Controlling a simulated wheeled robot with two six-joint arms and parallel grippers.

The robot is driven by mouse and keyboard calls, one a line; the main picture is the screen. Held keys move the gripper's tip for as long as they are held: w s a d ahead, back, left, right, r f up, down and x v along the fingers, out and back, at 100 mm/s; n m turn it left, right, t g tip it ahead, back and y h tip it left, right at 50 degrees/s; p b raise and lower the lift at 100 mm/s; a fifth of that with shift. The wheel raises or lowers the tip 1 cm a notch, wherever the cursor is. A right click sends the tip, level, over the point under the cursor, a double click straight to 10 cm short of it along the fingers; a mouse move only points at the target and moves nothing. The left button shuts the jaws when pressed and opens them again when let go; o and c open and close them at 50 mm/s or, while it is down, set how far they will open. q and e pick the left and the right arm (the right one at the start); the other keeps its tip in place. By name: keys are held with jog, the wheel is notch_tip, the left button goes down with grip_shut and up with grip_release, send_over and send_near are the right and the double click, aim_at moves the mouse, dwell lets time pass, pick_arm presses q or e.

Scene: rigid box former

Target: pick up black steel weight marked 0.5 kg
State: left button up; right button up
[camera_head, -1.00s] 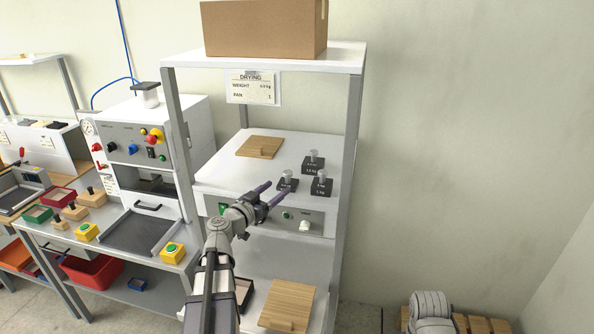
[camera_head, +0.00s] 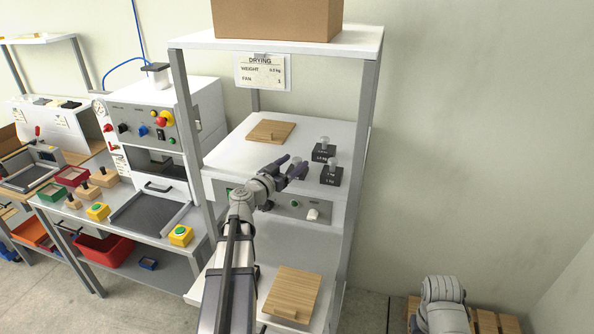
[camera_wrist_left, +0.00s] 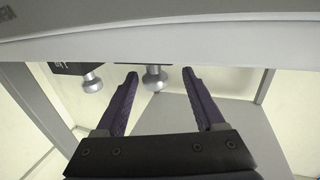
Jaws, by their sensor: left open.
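The black steel weight marked 0.5 kg (camera_head: 296,160) stands at the front left of the weights on the white shelf top. My left gripper hides most of it in the head view; its pale knob shows. My left gripper (camera_head: 293,167) is open at the shelf's front edge, its dark fingers pointing at this weight. In the left wrist view a metal knob (camera_wrist_left: 155,82) appears between the two open fingers (camera_wrist_left: 160,76), closer to the left one. I cannot tell whether the fingers reach around it. My right gripper is not in view.
Two other black weights stand close by, one behind (camera_head: 323,153) and one to the right (camera_head: 331,175). A wooden board (camera_head: 270,131) lies at the back left. Shelf posts (camera_head: 358,150) flank the space, and an upper shelf (camera_head: 280,42) with a cardboard box (camera_head: 275,18) is overhead.

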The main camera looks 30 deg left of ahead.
pick_arm(q)
jog(key=w, duration=0.2)
jog(key=w+d, duration=0.1)
jog(key=w, duration=0.1)
jog(key=shift+w+f, duration=0.15)
jog(key=shift+w, duration=0.15)
jog(key=shift+c, duration=0.4)
grip_shut()
dwell(0.7)
